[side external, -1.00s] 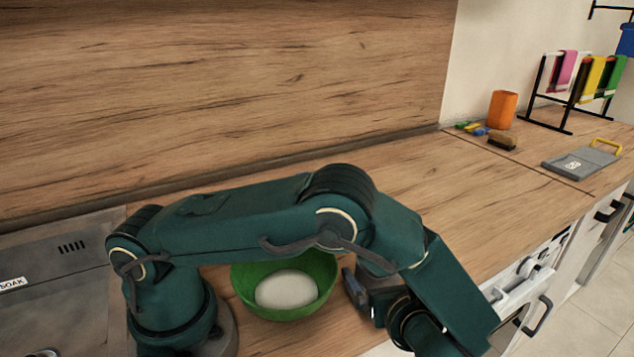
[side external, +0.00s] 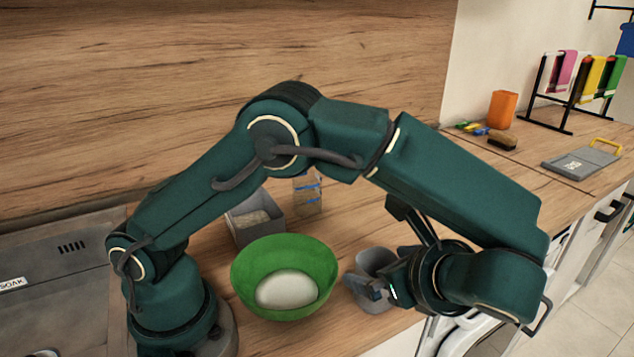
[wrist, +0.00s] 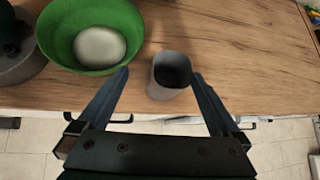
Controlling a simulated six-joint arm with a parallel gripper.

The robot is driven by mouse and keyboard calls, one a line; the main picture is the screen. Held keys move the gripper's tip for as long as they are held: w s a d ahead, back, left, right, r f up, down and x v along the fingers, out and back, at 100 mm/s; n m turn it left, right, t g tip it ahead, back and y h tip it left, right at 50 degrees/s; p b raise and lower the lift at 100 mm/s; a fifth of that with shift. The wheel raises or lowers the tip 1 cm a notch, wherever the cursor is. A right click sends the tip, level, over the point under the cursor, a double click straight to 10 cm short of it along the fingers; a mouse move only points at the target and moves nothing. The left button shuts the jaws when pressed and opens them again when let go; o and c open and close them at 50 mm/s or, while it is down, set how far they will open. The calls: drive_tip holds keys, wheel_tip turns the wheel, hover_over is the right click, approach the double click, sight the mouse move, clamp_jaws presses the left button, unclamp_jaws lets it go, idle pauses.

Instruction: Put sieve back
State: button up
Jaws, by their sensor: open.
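A grey cup-shaped vessel (side external: 374,262) with a dark inside stands upright near the counter's front edge; I cannot tell for certain that it is the sieve. It also shows in the wrist view (wrist: 168,78). My gripper (side external: 368,288) is at its front side, low over the counter edge. In the wrist view my gripper (wrist: 160,74) is open, one finger to each side of the vessel, with gaps showing and nothing held. A green bowl (side external: 255,262) holding a smooth white mound (side external: 287,290) stands left of it.
A grey box (side external: 243,232) with pale contents and a small packet with blue marks (side external: 307,195) stand behind the bowl. An orange cup (side external: 502,106), a brush (side external: 502,141) and a grey board (side external: 580,160) lie far right. Counter right of the vessel is clear.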

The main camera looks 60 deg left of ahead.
drive_tip(key=s+a+r+n+t+h, duration=0.1)
drive_tip(key=s+a+r+n+h, duration=0.1)
drive_tip(key=s+n+h, duration=0.3)
drive_tip(key=s+a+r+n+t+h, duration=0.2)
drive_tip(key=s+n, duration=0.4)
drive_tip(key=n, duration=0.6)
wheel_tip(320, 180, up, 2)
drive_tip(key=a+h, duration=0.1)
drive_tip(key=h, duration=0.1)
drive_tip(key=shift+n+t+h, duration=0.3)
drive_tip(key=shift+n+h, duration=0.1)
